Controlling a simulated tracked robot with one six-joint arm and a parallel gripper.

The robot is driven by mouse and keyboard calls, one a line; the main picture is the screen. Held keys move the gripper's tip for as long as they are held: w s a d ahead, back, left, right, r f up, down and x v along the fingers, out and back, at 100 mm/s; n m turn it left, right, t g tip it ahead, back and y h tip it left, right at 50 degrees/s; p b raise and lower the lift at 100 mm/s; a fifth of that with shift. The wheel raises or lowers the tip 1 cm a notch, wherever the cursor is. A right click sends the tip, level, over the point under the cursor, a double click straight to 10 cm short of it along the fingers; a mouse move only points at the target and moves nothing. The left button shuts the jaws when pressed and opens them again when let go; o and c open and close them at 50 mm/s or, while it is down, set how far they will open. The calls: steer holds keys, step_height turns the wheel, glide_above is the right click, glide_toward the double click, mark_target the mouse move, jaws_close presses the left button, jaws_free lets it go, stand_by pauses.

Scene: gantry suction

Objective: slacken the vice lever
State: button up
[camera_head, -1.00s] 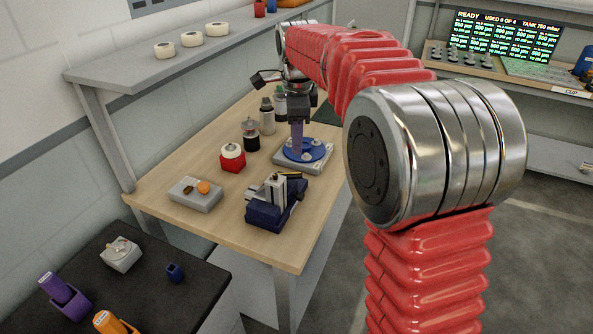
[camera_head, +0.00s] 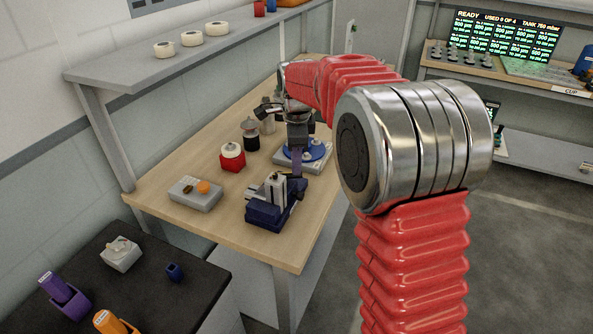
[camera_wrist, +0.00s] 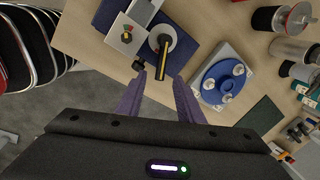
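The vice (camera_head: 265,213) has a dark blue base and a grey jaw block and stands near the front right of the wooden bench. In the wrist view its blue body (camera_wrist: 109,14) is at the top. The vice lever (camera_wrist: 163,58), black with a yellow stripe, runs from a round pivot toward my gripper. My gripper (camera_head: 297,172) is just behind the vice in the head view. In the wrist view its two purple fingers (camera_wrist: 160,76) are apart, with the lever's end seen between their tips. Whether they touch it, I cannot tell.
A blue round fixture on a grey plate (camera_head: 285,164) stands behind the vice, close to my gripper. The bench front (camera_head: 235,238) is clear.

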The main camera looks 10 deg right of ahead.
mark_target(289, 177)
steer(key=shift+w+f, duration=0.2)
steer(key=shift+f, duration=0.7)
steer(key=shift+w+f, duration=0.15)
steer(key=shift+f, duration=0.75)
steer(key=shift+w+f, duration=0.2)
steer(key=shift+f, duration=0.7)
steer(key=shift+c, duration=0.2)
jaws_close()
